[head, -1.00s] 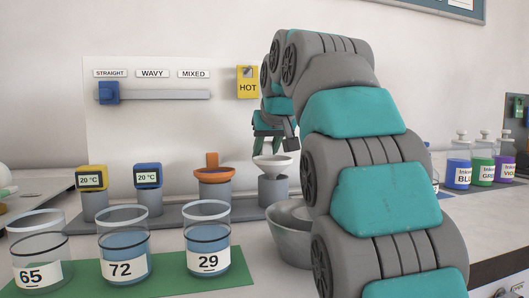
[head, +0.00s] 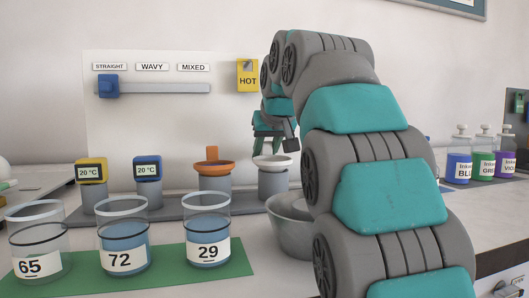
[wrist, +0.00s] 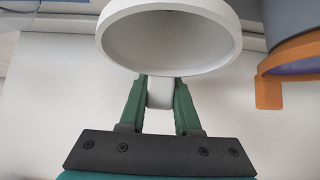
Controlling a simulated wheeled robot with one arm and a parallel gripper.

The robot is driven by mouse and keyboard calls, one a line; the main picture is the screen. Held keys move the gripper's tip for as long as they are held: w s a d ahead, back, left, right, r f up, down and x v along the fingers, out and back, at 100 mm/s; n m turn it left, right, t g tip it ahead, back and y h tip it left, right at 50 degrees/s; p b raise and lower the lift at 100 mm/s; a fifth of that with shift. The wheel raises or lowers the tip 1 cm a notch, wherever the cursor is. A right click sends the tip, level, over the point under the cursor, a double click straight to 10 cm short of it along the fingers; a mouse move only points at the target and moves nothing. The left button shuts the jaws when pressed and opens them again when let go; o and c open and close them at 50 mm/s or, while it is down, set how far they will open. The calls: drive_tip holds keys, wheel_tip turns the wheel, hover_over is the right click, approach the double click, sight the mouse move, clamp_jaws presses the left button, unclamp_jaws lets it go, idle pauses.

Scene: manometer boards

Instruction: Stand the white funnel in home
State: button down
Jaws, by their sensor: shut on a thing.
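The white funnel (head: 273,161) is at the top of the right-hand grey cylindrical holder (head: 272,184) in the head view, its rim roughly level. Its stem is hidden, so I cannot tell whether it is fully seated. In the wrist view the funnel (wrist: 170,38) shows its wide round mouth. My gripper (wrist: 160,84) is shut on the funnel's small white tab, with one green finger on each side. In the head view my gripper (head: 274,145) is just above and behind the funnel, partly hidden by my arm.
An orange funnel (head: 214,168) stands in the holder to the left. A metal bowl (head: 289,232) is in front of the white funnel. Three labelled beakers stand on a green mat (head: 238,264) at front left. Ink bottles (head: 483,162) stand at right.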

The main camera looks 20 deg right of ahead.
sight(267, 142)
drive_tip(key=c, duration=0.5)
unclamp_jaws()
drive_tip(key=shift+c, duration=0.2)
drive_tip(key=v, duration=0.6)
drive_tip(key=shift+s+r, duration=0.55)
drive_tip(key=shift+s, duration=0.15)
